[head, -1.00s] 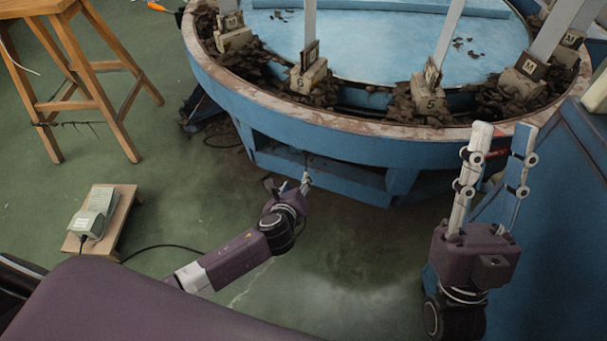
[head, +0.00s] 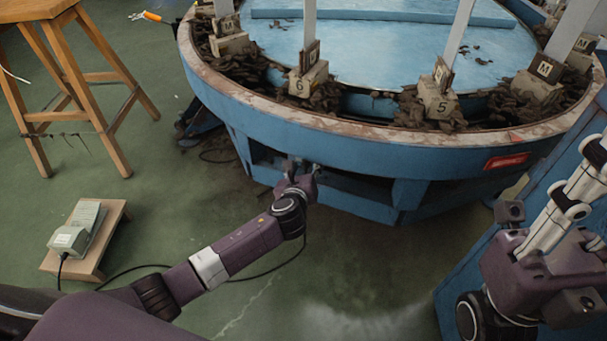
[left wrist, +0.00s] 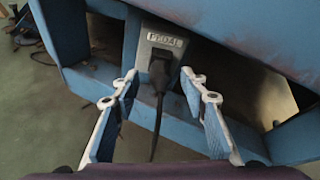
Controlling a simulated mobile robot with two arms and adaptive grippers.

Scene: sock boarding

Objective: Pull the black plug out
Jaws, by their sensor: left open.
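The black plug (left wrist: 160,72) sits in a grey socket plate marked PEDAL (left wrist: 163,45) in the left wrist view. Its black cord (left wrist: 157,125) hangs down between my fingers. My left gripper (left wrist: 158,76) is open, with one fingertip on each side of the plug and gaps to it. In the head view my left gripper (head: 303,172) reaches the lower frame of the round blue table (head: 330,138); I cannot make out the plug there. My right gripper (head: 588,185) is at the right edge, fingers apart, tips partly cut off, with nothing seen between them.
A grey-green pedal (head: 78,230) rests on a small wooden board (head: 108,238) on the floor, with a black cable (head: 130,272) running from it towards the table. A wooden stool (head: 85,90) stands at the left. A blue panel (head: 470,270) is at the right. Green floor between is clear.

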